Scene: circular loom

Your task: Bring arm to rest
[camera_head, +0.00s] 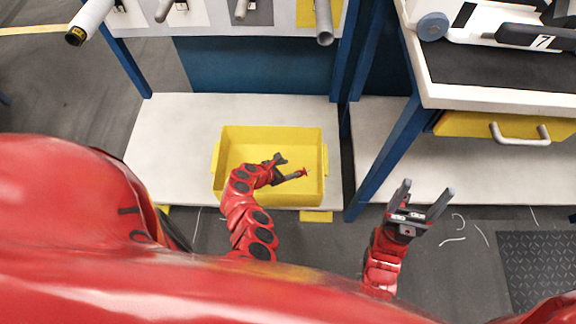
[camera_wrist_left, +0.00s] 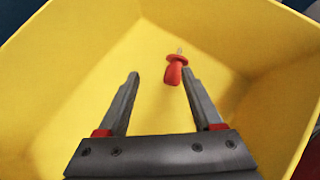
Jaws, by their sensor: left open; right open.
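My left gripper (camera_head: 288,167) is open over the yellow bin (camera_head: 230,140), with its fingers pointing into it. In the left wrist view the left gripper (camera_wrist_left: 160,85) shows its two fingers spread, with nothing between them. A small red-handled tool (camera_wrist_left: 174,72) lies in the bin beyond the fingers, near the right fingertip and apart from the grip as far as I can tell. In the head view its red part (camera_head: 304,171) shows beside a fingertip. My right gripper (camera_head: 424,199) is open and empty over the floor, in front of the right-hand shelf.
The bin stands on a white low shelf (camera_head: 160,140). A blue post (camera_head: 385,160) rises between the bin and my right gripper. A white-topped workbench (camera_head: 480,97) with a yellow drawer (camera_head: 465,125) is at the right. A dark mat (camera_head: 540,265) lies on the floor.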

